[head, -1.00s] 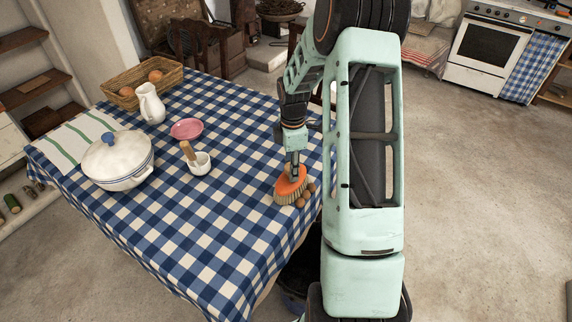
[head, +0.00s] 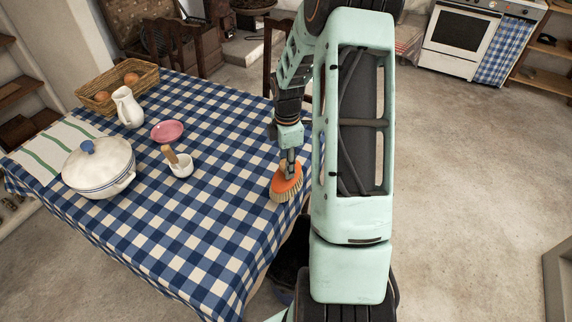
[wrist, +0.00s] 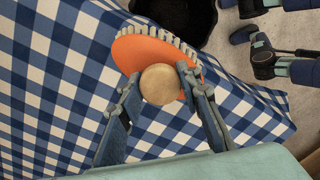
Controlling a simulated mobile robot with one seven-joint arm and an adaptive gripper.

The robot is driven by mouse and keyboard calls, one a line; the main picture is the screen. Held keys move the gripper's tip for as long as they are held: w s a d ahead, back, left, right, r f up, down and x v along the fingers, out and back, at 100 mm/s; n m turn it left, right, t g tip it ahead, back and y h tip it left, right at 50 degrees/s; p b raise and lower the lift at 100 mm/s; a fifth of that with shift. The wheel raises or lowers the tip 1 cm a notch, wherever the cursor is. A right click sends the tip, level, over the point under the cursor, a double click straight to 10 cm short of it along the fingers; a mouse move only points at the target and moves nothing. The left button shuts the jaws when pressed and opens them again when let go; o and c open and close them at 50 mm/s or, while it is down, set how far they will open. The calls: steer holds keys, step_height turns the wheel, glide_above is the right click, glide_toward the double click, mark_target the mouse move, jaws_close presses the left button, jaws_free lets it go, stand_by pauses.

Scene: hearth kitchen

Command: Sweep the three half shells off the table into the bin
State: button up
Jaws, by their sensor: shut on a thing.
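My gripper (head: 287,168) is shut on the upright handle of an orange brush (head: 287,182) with pale bristles. In the wrist view, the fingers (wrist: 160,95) flank the round wooden handle top, and the orange head lies beneath it. The brush is at the right edge of the checked table (head: 215,230). No half shells show on the visible tabletop. The black bin (head: 283,283) is below that edge, partly hidden by my arm; it also shows in the wrist view (wrist: 185,14). Its inside is too dark to make out any shells.
A white lidded pot (head: 98,168), a mortar with pestle (head: 181,168), a pink dish (head: 167,131), a white jug (head: 128,107) and an egg basket (head: 118,90) stand farther left. The table's front is clear. A wooden chair (head: 283,50) stands behind.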

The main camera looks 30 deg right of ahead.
steer(key=shift+r+p, duration=1.45)
steer(key=shift+r, duration=0.75)
